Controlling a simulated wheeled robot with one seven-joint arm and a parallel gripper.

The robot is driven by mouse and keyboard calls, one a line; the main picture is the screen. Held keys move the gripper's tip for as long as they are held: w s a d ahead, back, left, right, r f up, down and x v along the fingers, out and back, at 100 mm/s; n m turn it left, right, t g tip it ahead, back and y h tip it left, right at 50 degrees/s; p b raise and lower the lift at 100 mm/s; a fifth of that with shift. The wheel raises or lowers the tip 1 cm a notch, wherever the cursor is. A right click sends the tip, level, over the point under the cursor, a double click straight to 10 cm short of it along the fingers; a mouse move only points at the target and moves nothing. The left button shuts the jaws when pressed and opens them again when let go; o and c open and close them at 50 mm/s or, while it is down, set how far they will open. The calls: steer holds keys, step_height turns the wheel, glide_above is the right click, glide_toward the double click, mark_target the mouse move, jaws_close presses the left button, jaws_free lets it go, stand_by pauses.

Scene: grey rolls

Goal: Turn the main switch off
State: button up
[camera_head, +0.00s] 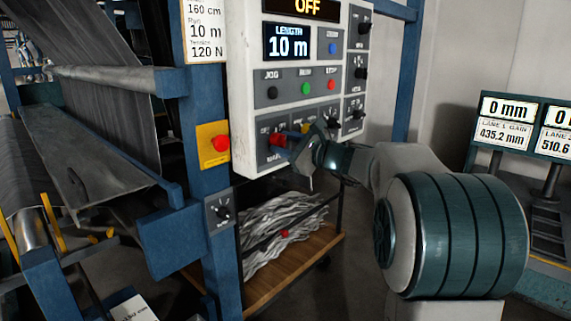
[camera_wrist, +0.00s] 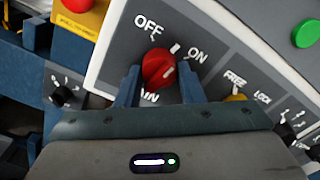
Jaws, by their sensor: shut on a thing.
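The main switch is a red rotary knob (camera_wrist: 158,68) low on the light control panel (camera_head: 240,100). In the wrist view, "OFF" is printed above and left of the knob, and "ON" to its right. A pale mark on the knob's right part lies toward the ON side; its exact setting is hard to tell. My gripper (camera_wrist: 159,88) is shut on the knob, one blue finger on each side. In the head view, my gripper (camera_head: 292,146) reaches the panel from the right and partly covers the knob (camera_head: 277,140).
A yellow selector (camera_wrist: 236,98) and black knobs (camera_wrist: 290,130) sit right of the switch. A red emergency button (camera_head: 221,143) on a yellow plate is to its left. The panel's top display (camera_head: 303,6) reads "OFF". A cart (camera_head: 300,270) with grey strands stands below.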

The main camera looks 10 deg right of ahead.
steer(key=n+b, duration=1.1)
steer(key=b, duration=0.2)
steer(key=shift+b, duration=0.3)
steer(key=o, duration=1)
steer(key=shift+r, duration=0.1)
steer(key=v, duration=1.4)
steer(key=shift+w, duration=0.1)
